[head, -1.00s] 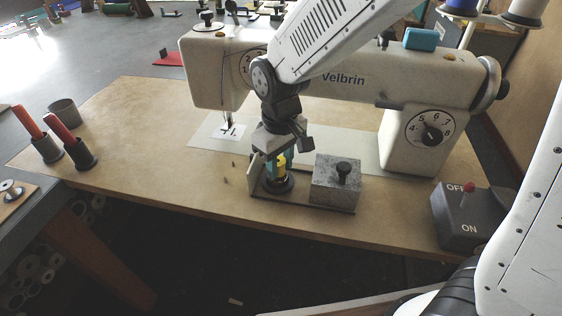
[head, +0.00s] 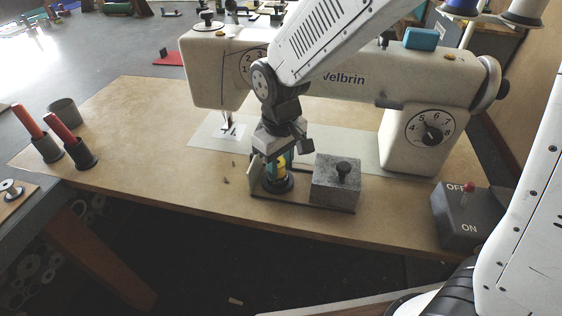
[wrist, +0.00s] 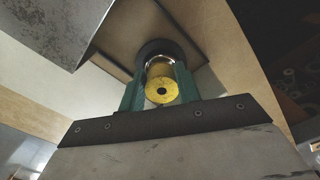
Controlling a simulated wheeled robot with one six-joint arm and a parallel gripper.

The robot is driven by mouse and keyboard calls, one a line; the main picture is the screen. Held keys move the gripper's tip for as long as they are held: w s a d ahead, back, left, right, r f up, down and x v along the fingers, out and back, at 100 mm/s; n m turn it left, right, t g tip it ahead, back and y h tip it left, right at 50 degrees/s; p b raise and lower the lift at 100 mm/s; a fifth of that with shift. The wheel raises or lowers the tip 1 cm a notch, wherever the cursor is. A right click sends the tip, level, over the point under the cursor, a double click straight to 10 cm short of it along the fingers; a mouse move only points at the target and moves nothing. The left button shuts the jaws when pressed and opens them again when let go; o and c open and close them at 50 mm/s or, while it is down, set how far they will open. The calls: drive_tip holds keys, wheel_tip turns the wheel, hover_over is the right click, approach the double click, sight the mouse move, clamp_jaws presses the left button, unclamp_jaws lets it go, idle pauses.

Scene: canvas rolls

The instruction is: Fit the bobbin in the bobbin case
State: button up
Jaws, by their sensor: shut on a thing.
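The yellow bobbin (wrist: 161,90), with a dark centre hole, sits between the teal fingers of my gripper (wrist: 158,88) in the wrist view. My gripper (head: 277,168) is shut on it and points down. In the head view the bobbin (head: 282,160) is partly hidden by the fingers. The bobbin case appears as a dark ring (head: 277,187) around the fingertips' lower end. In the wrist view its dark rim (wrist: 153,47) and a shiny metal edge show just beyond the bobbin. I cannot tell how deep the bobbin sits in it.
A grey block with a black knob (head: 337,182) stands close right of the case on the same base plate. A sewing machine (head: 430,85) stands behind. A switch box (head: 462,215) is at right. The table's left middle is mostly clear.

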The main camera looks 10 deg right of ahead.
sight(281, 164)
drive_tip(key=shift+f, duration=0.65)
drive_tip(key=o, duration=1.1)
wheel_tip(281, 164, up, 8)
drive_tip(key=shift+f, duration=0.1)
drive_tip(key=shift+d, duration=0.1)
